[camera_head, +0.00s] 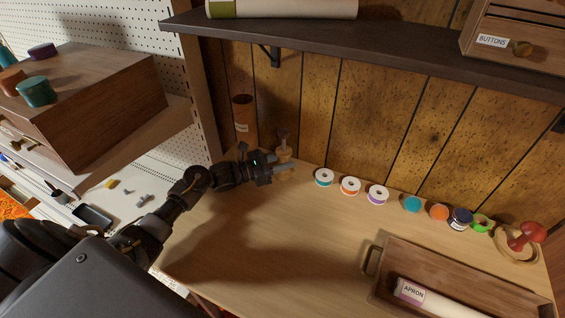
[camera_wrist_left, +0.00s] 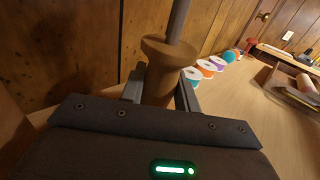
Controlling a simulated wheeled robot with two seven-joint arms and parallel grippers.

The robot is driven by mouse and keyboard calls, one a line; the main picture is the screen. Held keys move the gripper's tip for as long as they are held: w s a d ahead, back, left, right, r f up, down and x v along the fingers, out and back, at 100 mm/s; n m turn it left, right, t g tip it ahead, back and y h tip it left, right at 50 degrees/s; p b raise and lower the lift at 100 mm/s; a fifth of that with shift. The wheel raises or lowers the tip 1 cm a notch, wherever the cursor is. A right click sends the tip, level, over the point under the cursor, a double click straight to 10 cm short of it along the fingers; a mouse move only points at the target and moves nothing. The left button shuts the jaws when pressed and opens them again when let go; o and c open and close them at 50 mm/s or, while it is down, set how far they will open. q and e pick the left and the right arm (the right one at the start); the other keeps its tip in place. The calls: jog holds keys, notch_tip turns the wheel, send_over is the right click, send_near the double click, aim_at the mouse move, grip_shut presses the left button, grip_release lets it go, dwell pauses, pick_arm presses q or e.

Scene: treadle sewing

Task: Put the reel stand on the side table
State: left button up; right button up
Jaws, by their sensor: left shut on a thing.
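The reel stand (camera_head: 284,152), a turned brown wooden post with a dark rod on top, stands roughly upright at the back left of the light wooden tabletop (camera_head: 260,235). My left gripper (camera_head: 282,168) is shut on it. In the left wrist view the wooden body (camera_wrist_left: 160,72) sits between my two fingers, and the rod rises out of the frame. Its base is hidden by the gripper, so I cannot tell whether it touches the tabletop. I cannot tell which surface is the side table. My right gripper is not in view.
A brown cylinder (camera_head: 244,118) stands close behind my left gripper. Several reels and jars line the back, starting with a teal-and-white reel (camera_head: 324,177). A wooden tray (camera_head: 420,262) holds an apron roll at front right. A dark shelf (camera_head: 370,52) overhangs. The middle tabletop is clear.

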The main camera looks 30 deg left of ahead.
pick_arm(q)
jog(key=shift+f+b, duration=0.2)
jog(key=shift+b, duration=0.1)
jog(key=o, duration=1)
jog(key=shift+o, duration=0.2)
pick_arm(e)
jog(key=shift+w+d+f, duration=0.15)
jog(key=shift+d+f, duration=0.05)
pick_arm(q)
jog(key=shift+r, duration=0.1)
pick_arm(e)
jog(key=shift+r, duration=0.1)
pick_arm(q)
jog(key=shift+r+p, duration=0.2)
jog(key=shift+p, duration=0.15)
jog(key=b+v, duration=0.1)
jog(key=v, duration=0.4)
jog(key=b+v, duration=0.1)
jog(key=v, duration=0.4)
jog(key=shift+s+a+f, duration=0.2)
jog(key=shift+s+a, duration=0.05)
jog(key=shift+s, duration=0.05)
jog(key=shift+s+a+r, duration=0.1)
jog(key=shift+s+a, duration=0.25)
jog(key=shift+s, duration=0.05)
jog(key=shift+s+a, duration=0.1)
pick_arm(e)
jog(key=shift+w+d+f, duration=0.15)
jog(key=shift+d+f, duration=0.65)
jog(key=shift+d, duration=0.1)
